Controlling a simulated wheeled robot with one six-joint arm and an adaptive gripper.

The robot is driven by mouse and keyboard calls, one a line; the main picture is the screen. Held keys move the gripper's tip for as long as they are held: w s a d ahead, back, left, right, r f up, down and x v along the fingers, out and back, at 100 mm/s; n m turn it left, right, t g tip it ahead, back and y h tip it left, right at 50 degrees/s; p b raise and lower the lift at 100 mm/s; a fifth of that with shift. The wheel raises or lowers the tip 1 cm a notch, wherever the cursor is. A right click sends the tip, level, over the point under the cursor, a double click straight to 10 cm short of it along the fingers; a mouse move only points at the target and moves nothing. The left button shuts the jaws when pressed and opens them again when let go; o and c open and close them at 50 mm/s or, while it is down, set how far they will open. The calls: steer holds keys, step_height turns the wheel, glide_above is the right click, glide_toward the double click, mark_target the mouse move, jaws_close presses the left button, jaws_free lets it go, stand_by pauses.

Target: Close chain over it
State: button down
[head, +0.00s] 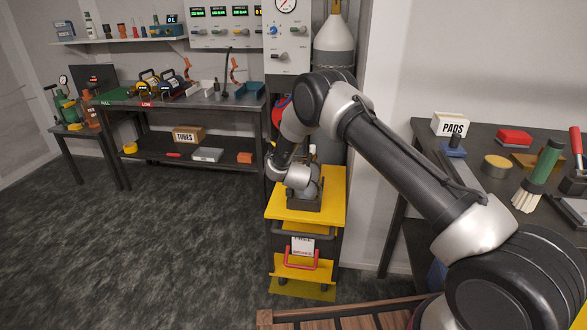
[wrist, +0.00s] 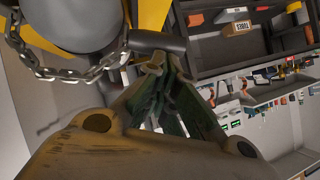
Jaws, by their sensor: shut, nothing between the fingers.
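The steel chain (wrist: 75,76) shows in the wrist view at upper left, hanging in a loop across a rounded grey body (wrist: 70,30), which looks like a cylinder. Its far end runs up beside yellow surfaces, and I cannot tell what it is fastened to. My gripper (wrist: 167,68) is shut and empty, its fingertips to the right of the chain and close to a dark bar (wrist: 158,41). I cannot tell whether they touch the bar. In the head view my arm hides the fingertips, and I cannot make out the chain.
A yellow-topped cart (head: 280,205) stands under my wrist. A grey gas cylinder (head: 334,60) stands behind my arm, beside a gauge panel (head: 284,40). A bench (head: 185,102) is at left and another (head: 475,180) at right. The floor at left is clear.

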steer(key=a+f, duration=0.3)
steer(key=f, duration=0.2)
steer(key=shift+w+a, duration=0.15)
steer(key=shift+w, duration=0.3)
steer(key=shift+f, duration=0.1)
